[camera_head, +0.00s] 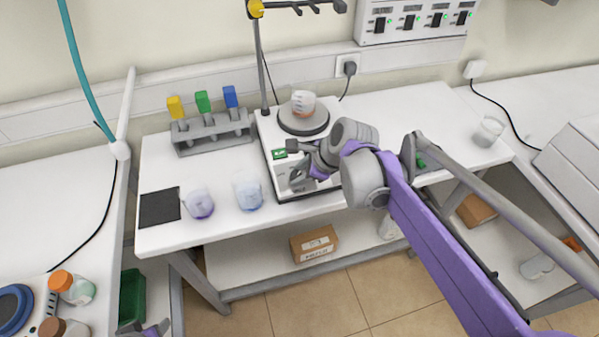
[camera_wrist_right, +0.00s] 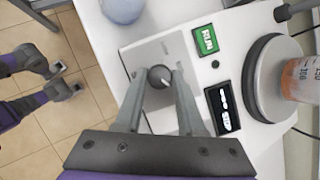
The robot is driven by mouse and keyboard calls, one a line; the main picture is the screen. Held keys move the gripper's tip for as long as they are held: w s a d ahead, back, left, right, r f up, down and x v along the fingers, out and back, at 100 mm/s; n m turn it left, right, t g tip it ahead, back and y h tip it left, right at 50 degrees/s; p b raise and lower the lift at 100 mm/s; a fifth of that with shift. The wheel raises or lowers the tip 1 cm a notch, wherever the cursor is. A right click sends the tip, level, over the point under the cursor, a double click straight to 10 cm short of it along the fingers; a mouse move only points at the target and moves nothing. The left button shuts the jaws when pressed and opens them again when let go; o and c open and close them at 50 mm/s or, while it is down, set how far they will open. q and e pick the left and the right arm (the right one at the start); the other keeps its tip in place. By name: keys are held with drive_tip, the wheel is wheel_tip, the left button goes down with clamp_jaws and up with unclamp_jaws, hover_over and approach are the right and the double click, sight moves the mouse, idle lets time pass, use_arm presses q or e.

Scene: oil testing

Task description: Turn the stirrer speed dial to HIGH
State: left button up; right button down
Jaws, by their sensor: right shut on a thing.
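The stirrer (camera_head: 277,140) stands on the white table with a round dark-rimmed plate (camera_head: 303,120) on top. Its grey speed dial (camera_wrist_right: 159,77) shows in the right wrist view, with a small white mark toward the lower right. My right gripper (camera_wrist_right: 160,82) is shut on the dial, one finger on each side. In the head view the right gripper (camera_head: 300,172) is over the stirrer's front and hides the dial. The dial's labels are too small to read. My left gripper (camera_head: 145,331) is partly cut off at the bottom edge.
A beaker (camera_head: 303,101) stands on the stirrer plate. A green RUN panel (camera_wrist_right: 206,40) and a black display (camera_wrist_right: 224,108) sit beside the dial. Two beakers (camera_head: 200,203) (camera_head: 248,191) stand left of the stirrer. A rack (camera_head: 213,133) with coloured-top items is behind them.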

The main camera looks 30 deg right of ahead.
idle(0.3)
drive_tip(key=c, duration=0.5)
unclamp_jaws()
drive_tip(key=shift+r, duration=0.1)
drive_tip(key=v, duration=1)
drive_tip(key=shift+s+r+p, duration=0.2)
drive_tip(key=shift+s+p, duration=0.1)
drive_tip(key=shift+p, duration=0.1)
